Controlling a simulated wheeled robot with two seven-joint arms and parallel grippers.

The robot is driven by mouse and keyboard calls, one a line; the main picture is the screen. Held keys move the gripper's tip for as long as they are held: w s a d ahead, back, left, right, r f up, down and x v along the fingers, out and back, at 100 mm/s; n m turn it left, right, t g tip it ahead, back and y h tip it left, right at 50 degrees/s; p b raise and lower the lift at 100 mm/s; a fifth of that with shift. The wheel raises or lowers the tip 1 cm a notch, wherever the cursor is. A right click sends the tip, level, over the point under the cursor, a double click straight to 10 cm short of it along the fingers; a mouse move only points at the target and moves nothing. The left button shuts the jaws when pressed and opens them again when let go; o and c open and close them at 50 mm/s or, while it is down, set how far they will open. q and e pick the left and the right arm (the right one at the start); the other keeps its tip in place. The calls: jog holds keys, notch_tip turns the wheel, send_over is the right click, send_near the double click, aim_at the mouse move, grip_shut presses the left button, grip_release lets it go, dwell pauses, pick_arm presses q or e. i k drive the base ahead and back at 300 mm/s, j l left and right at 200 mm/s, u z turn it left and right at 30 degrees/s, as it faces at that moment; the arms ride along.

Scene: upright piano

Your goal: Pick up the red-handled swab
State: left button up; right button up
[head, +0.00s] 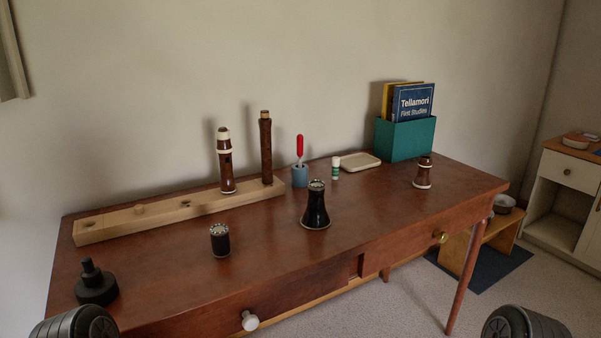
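The red-handled swab (300,147) stands upright with its red handle up in a small blue-grey cup (300,177). The cup is at the back of the brown table, just right of the wooden rack. The swab's lower end is hidden inside the cup. Dark rounded parts of my two arms show at the bottom left and bottom right edges, well apart from the swab. Neither gripper's fingers are in view.
A wooden rack (120,224) holds two upright brown instrument pieces (226,165) (266,150). A black flared piece (316,210) stands in front of the cup. A small white-and-green tube (336,168) and a teal book box (406,140) are to the right. The table's right front (400,215) is clear.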

aim_at(299, 138)
jog(key=i+l+z, duration=0.1)
jog(key=l, duration=0.35)
jog(key=i+l, duration=0.3)
jog(key=i+l+z, duration=0.15)
jog(key=l, duration=0.35)
jog(key=i, duration=0.1)
